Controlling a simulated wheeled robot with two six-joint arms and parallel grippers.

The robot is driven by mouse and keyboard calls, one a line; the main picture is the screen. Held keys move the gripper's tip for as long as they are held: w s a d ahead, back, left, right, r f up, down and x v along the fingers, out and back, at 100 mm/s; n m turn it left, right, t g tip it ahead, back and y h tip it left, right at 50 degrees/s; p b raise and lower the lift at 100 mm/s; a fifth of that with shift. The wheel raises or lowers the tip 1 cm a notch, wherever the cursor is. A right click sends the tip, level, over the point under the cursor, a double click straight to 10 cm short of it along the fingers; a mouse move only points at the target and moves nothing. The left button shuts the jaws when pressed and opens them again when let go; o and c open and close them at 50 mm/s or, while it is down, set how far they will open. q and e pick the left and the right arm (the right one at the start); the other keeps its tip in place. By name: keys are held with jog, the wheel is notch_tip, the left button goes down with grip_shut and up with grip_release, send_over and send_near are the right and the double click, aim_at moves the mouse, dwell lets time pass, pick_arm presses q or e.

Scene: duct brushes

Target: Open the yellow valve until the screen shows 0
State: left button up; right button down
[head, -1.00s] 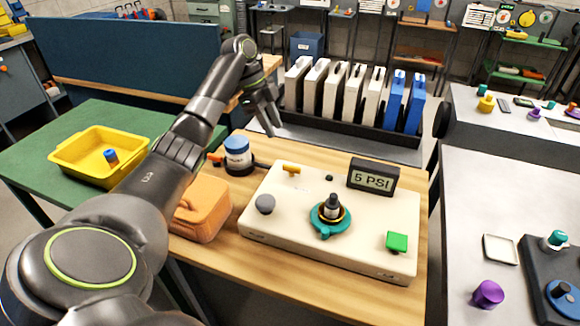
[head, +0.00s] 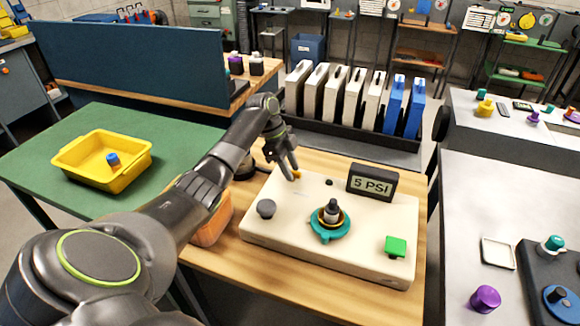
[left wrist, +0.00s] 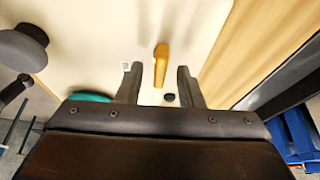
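The yellow valve (head: 297,174) is a small lever handle at the back left of a cream panel box (head: 330,260). In the left wrist view the yellow valve (left wrist: 161,62) shows just beyond and between my fingertips. My left gripper (head: 290,172) is open above it, and its fingers (left wrist: 160,72) are apart with nothing between them held. In the head view the gripper partly hides the valve. The screen (head: 372,182) at the back right of the panel reads 5 PSI. My right gripper is not in view.
The panel also carries a grey knob (head: 266,208), a teal valve with a dark top (head: 330,222) and a green square button (head: 395,246). An orange case (head: 212,222) is partly behind my arm. A rack of white and blue cases (head: 350,98) stands behind.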

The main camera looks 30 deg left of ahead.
pick_arm(q)
grip_shut()
jog(key=shift+s+r+n+p, duration=0.15)
jog(key=shift+n+p, duration=0.25)
jog(key=shift+p, duration=0.4)
jog(key=n+t+y+p, duration=0.1)
jog(key=n+p, duration=0.3)
jog(key=p, duration=0.1)
jog(key=n+t+y+p, duration=0.1)
jog(key=n+p, duration=0.3)
jog(key=p, duration=0.1)
jog(key=n+t+y+p, duration=0.1)
jog(key=n+p, duration=0.3)
jog(key=p, duration=0.2)
jog(key=shift+s+d+r+n+y, duration=0.15)
jog(key=shift+d+n+y, duration=0.1)
jog(key=shift+n+y, duration=0.15)
jog(key=shift+f+n+y+p, duration=0.2)
jog(key=shift+n+y+p, duration=0.4)
jog(key=shift+n+p, duration=0.95)
jog(key=shift+n+t, duration=0.3)
jog(key=shift+n, duration=0.05)
grip_release()
jog(key=shift+f, duration=0.1)
